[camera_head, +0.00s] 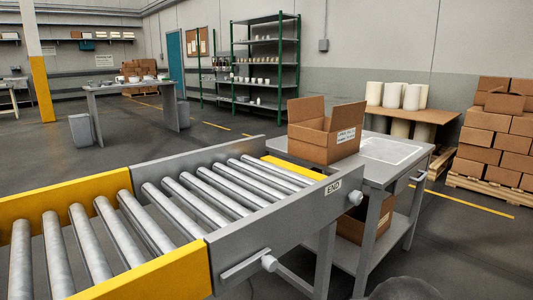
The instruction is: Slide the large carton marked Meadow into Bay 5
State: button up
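An open-topped brown carton (308,144) stands upright with its flaps raised on a grey table (408,168) at the end of the roller conveyor. It bears a small white label (346,135) whose print is too small to read, so I cannot tell whether it says Meadow. Another brown carton (348,226) sits on the table's lower shelf, partly hidden by the conveyor and table leg. No marking for Bay 5 can be made out. My gripper is not in view.
The roller conveyor (228,250) with an END sign (333,187) fills the foreground. Stacked cartons (490,140) stand on a pallet at right. Pale cylinders (411,97), a green shelf rack (265,83) and a workbench (125,87) are behind. Open floor lies at mid-left.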

aim_at(311, 140)
jog(key=z, duration=0.3)
jog(key=k, duration=0.4)
jog(key=z, duration=1)
jog(key=k, duration=0.95)
jog(key=z, duration=0.75)
jog(key=i, duration=1.45)
jog(key=u, duration=0.3)
jog(key=i, duration=1.75)
jog(key=u, duration=1.35)
jog(key=i, duration=1)
jog(key=u, duration=1.05)
